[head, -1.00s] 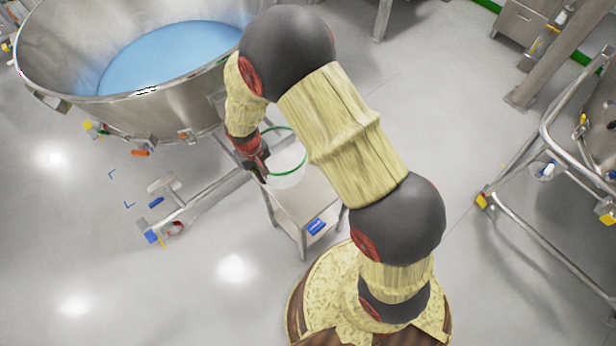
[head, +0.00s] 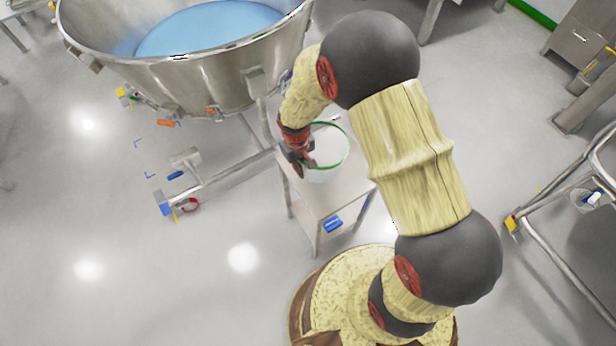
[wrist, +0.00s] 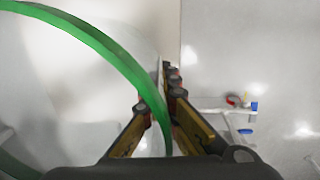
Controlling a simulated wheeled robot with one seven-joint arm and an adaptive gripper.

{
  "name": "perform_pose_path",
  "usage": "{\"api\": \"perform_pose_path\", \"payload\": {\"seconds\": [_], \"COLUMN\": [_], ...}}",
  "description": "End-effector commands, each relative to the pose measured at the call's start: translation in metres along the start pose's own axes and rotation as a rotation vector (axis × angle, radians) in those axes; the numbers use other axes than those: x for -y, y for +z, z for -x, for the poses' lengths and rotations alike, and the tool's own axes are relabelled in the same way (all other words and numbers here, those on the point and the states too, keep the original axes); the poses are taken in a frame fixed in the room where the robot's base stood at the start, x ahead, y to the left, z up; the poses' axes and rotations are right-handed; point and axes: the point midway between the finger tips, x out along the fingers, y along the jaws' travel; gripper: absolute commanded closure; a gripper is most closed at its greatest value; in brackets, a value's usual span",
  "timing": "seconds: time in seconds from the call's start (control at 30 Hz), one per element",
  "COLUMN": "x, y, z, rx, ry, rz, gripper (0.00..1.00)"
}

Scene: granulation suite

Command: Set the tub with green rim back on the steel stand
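The white tub with a green rim (head: 326,166) is over the back part of the steel stand's top (head: 335,199) in the head view. It looks upright; I cannot tell whether its base touches the top. My gripper (head: 309,162) is at the tub's left side, shut on its wall at the rim. In the wrist view the green rim (wrist: 105,40) runs down between the two fingers of my gripper (wrist: 158,103). The tub's base and the far part of the stand top are hidden.
A large steel bowl (head: 190,88) with blue contents stands at the upper left, its wheeled frame (head: 228,176) reaching close to the stand's left side. A tubular steel frame (head: 560,262) is at the right. The floor at the lower left is clear.

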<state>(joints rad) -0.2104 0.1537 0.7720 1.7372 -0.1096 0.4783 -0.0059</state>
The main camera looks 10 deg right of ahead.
Motion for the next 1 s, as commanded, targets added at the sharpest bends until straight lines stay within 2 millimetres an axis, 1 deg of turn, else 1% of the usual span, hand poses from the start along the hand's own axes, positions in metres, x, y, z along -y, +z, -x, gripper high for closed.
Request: {"api": "perform_pose_path", "payload": {"seconds": [0.03, 0.1, 0.27, 0.37, 0.5, 0.57, 0.63, 0.83, 0.97, 1.0], "x": [-0.005, -0.01, -0.015, -0.02, -0.02, -0.019, -0.019, -0.019, -0.019, -0.019], "y": [0.001, 0.002, 0.003, 0.005, 0.005, 0.006, 0.005, 0.005, 0.005, 0.005], "z": [-0.009, -0.014, -0.02, -0.028, -0.052, -0.058, -0.06, -0.058, -0.061, -0.061], "rx": [0.0, -0.002, -0.002, -0.001, -0.001, 0.0, -0.001, -0.002, -0.002, -0.001], "ry": [0.0, 0.0, 0.0, 0.0, 0.0, 0.0, 0.001, 0.001, 0.0, 0.0], "rz": [-0.002, -0.002, 0.0, 0.0, 0.002, 0.002, 0.002, 0.001, 0.001, 0.001], "gripper": [1.0, 1.0, 1.0, 1.0, 1.0, 1.0, 1.0, 1.0, 1.0, 0.98]}}
